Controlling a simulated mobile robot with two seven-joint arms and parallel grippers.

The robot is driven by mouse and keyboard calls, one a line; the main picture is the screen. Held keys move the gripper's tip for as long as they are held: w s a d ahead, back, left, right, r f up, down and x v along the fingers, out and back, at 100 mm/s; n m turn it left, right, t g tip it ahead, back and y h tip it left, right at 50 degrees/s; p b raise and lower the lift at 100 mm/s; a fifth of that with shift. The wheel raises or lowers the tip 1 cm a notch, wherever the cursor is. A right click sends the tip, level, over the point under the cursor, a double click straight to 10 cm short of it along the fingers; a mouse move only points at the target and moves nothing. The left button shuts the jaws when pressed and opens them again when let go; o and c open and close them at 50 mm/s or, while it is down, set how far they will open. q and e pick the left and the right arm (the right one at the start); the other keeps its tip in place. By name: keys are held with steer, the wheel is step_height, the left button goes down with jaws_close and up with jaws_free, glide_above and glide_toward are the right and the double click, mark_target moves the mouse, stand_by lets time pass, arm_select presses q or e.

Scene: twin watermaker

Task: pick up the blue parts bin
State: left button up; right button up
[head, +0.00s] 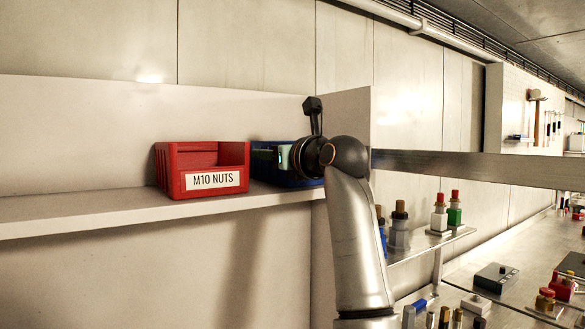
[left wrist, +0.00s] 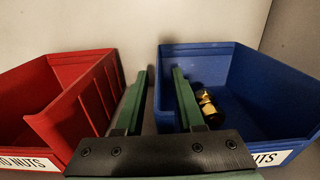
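The blue parts bin (head: 266,174) sits on the white shelf, right of the red bin, and is partly hidden by my left arm. In the left wrist view the blue bin (left wrist: 252,88) holds a brass fitting and has a label ending in "NUTS". My left gripper (head: 283,157) is at this bin. In the left wrist view its green fingers (left wrist: 159,78) are apart, one on each side of the bin's left wall. One finger is inside the bin and the other is in the gap beside the red bin. Contact with the wall cannot be told. My right gripper is not in view.
The red bin (head: 205,172), labelled "M10 NUTS", stands close on the left; it also shows in the left wrist view (left wrist: 85,85). The white shelf (head: 90,213) is clear further left. A side panel (head: 350,108) closes the shelf's right end. Bottles (head: 438,215) stand lower right.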

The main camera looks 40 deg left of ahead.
arm_select(q)
jaws_close()
steer(key=shift+r, duration=0.1)
stand_by(1.1)
